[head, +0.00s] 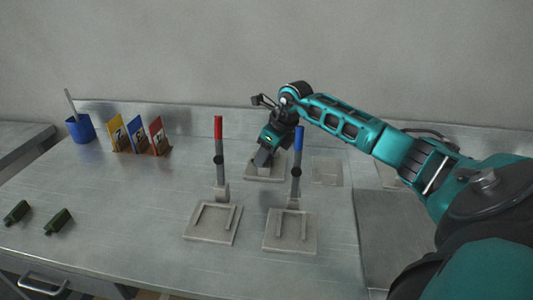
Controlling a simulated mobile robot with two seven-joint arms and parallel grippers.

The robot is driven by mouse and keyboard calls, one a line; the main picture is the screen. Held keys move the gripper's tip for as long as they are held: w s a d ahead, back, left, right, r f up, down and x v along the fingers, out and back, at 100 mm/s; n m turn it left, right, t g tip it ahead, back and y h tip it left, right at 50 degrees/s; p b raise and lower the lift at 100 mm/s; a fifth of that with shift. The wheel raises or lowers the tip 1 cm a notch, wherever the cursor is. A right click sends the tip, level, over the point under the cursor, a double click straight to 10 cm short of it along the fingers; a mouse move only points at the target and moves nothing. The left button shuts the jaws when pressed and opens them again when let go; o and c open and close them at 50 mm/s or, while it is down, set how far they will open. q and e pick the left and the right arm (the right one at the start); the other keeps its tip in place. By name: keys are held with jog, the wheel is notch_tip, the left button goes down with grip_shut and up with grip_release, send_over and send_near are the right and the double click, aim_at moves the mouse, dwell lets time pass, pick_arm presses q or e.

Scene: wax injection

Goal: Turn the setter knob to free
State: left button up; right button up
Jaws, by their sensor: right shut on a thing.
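My right arm reaches in from the right, and my right gripper (264,157) points down behind the two upright posts. It is shut on a small part of the pale square fixture (253,176), which I take to be the setter knob. The fingers and wrist hide most of that part, so its angle and any marks on it cannot be read. My left gripper is not in view.
A red-topped post (219,128) and a blue-topped post (298,140) stand on bases in front of the gripper. A blue cup (80,128), coloured cards (137,136) and two green blocks (57,222) are at left. The left tabletop is mostly clear.

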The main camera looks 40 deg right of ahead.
jog(key=n+y+b, duration=0.1)
jog(key=n, duration=0.1)
jog(key=shift+w+d+n, duration=0.1)
jog(key=shift+d+n, duration=0.05)
jog(key=shift+n, duration=0.25)
jog(key=n+b, duration=0.1)
jog(key=n, duration=0.1)
jog(key=n+g+y, duration=0.1)
jog(key=n, duration=0.1)
jog(key=shift+w+d+n+y+b, duration=0.1)
jog(key=shift+n+y+b, duration=0.2)
jog(key=shift+b, duration=0.05)
jog(key=n+g, duration=0.1)
jog(key=n, duration=0.1)
jog(key=n+g+b, duration=0.1)
jog(key=n, duration=0.1)
jog(key=n+b, duration=0.1)
jog(key=n, duration=0.1)
jog(key=shift+w+g+y, duration=0.25)
jog(key=shift+g+y, duration=0.15)
jog(key=shift+n+g+b, duration=0.3)
jog(key=shift+n+b, duration=0.2)
jog(key=shift+n, duration=0.4)
jog(key=shift+n+g, duration=0.3)
jog(key=shift+n, duration=0.3)
jog(key=shift+n+b, duration=0.45)
jog(key=shift+n, duration=0.15)
jog(key=o, duration=1)
